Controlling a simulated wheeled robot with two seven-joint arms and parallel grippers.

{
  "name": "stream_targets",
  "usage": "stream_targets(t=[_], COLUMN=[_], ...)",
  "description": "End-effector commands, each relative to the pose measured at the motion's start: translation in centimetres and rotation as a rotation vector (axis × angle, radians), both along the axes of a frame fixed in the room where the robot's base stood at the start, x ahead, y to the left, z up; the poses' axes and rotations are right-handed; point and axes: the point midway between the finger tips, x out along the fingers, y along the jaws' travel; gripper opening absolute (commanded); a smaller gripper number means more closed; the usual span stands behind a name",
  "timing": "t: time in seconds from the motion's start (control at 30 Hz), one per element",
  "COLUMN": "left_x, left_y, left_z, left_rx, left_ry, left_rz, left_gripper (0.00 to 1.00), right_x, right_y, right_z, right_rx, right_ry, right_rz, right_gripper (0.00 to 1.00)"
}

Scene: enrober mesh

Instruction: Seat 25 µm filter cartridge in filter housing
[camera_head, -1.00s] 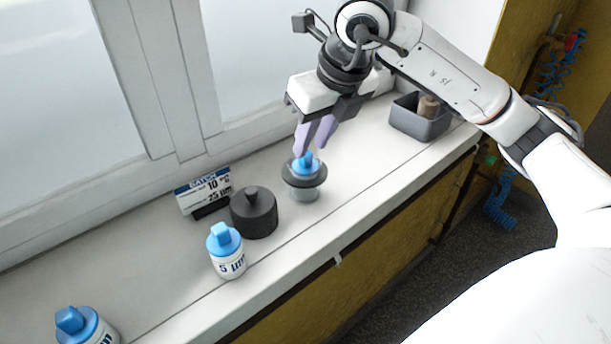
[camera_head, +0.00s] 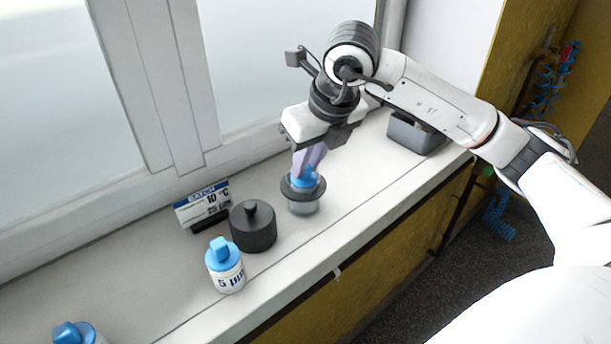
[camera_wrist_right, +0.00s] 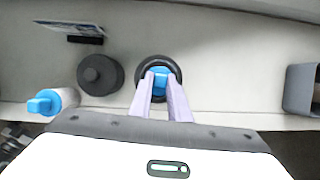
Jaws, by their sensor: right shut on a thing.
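My right gripper (camera_head: 303,170) is shut on the blue top (camera_head: 309,181) of a cartridge. That cartridge stands upright inside the dark ring of the filter housing (camera_head: 290,190), with its body hidden and its label not readable. The housing's lower part below the ring is pale and see-through. In the right wrist view, the gripper's lilac fingers (camera_wrist_right: 160,97) sit on either side of the blue top (camera_wrist_right: 160,80), inside the dark ring (camera_wrist_right: 176,71). I cannot tell how deep the cartridge sits. My left gripper is not in view.
A black knobbed cap (camera_head: 253,228) stands left of the housing. Before it is a blue-topped "5 µm" cartridge (camera_head: 226,270); another blue-topped one (camera_head: 75,334) is cut off bottom left. A batch card (camera_head: 203,203) shows "25 µm". A grey bin (camera_head: 416,134) stands right. The sill's front edge is close.

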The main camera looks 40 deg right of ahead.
Motion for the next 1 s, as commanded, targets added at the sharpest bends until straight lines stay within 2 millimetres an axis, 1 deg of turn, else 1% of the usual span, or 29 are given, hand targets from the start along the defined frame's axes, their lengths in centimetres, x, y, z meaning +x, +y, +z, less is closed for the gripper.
stream_targets(t=[0.13, 0.4, 0.5, 0.6, 0.77, 0.87, 1.0], left_x=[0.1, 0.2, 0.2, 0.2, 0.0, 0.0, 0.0], left_y=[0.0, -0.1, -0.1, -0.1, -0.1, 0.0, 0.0], left_z=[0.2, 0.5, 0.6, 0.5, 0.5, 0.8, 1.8], left_rx=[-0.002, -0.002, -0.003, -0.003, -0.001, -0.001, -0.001], left_ry=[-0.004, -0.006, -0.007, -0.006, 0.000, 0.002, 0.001], left_rz=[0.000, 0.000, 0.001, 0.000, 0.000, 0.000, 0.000], left_gripper=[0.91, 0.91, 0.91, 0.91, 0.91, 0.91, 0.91], right_x=[0.2, 0.1, 0.1, 0.1, 0.0, 0.0, 0.0], right_y=[0.1, 0.0, 0.1, 0.0, 0.0, 0.0, 0.0], right_z=[1.9, 7.4, 8.8, 9.6, 10.2, 10.6, 11.6], right_rx=[0.002, 0.001, 0.002, 0.001, 0.001, 0.000, 0.000], right_ry=[-0.007, -0.006, -0.004, -0.002, -0.001, -0.001, -0.001], right_rz=[0.001, 0.000, 0.001, 0.000, 0.000, 0.000, 0.000], right_gripper=[0.00, 0.00, 0.00, 0.00, 0.00, 0.00, 0.00])
